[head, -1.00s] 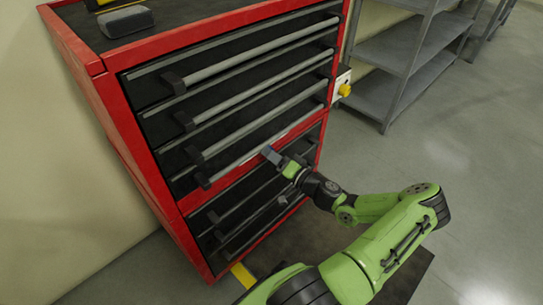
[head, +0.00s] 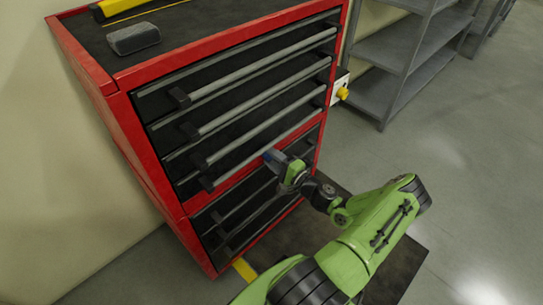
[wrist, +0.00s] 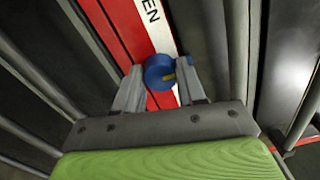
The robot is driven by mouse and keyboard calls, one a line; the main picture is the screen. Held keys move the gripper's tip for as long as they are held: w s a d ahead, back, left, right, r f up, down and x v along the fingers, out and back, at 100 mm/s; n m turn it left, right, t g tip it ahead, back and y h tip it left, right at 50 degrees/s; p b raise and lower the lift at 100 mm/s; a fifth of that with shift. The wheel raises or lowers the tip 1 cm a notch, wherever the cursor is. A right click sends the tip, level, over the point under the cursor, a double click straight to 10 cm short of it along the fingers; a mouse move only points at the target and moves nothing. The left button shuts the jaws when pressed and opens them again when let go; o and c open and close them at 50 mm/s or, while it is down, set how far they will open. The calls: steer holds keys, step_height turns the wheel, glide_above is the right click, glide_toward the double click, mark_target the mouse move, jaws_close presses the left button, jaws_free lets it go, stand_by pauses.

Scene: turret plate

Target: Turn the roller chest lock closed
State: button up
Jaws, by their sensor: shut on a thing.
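The roller chest (head: 140,150) is a red cabinet with black drawers, left of centre in the head view. Its lock is a blue knob (wrist: 156,70) with a small yellow mark, on the red strip between the upper and lower drawers. A white label (wrist: 150,18) beside the knob shows the letters "EN"; the rest of the word is cut off. My gripper (wrist: 161,74) is shut on the blue knob, one finger on each side. In the head view my gripper (head: 275,160) is at the red strip and mostly hides the knob.
Grey bar handles (head: 258,84) stick out from the drawers above and below the strip. A yellow knob on a white box (head: 342,94) is on the chest's right side. A grey shelf (head: 405,70) stands behind at right. The floor at right is clear.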

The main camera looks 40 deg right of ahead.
steer(key=shift+w+r+m+p, duration=0.1)
steer(key=shift+m+p, duration=0.25)
steer(key=shift+m, duration=1.05)
steer(key=shift+s+r+m+p, duration=0.15)
steer(key=shift+m+p, duration=0.25)
steer(key=shift+m, duration=1)
steer(key=shift+w+r+m+p, duration=0.15)
steer(key=shift+m+p, duration=0.2)
steer(key=shift+m, duration=1.05)
steer(key=o, duration=1.1)
steer(key=shift+f, duration=0.15)
steer(key=shift+c, duration=0.2)
steer(key=s+p, duration=0.2)
steer(key=s, duration=1.4)
steer(key=shift+d, duration=0.15)
steer(key=shift+w, duration=0.15)
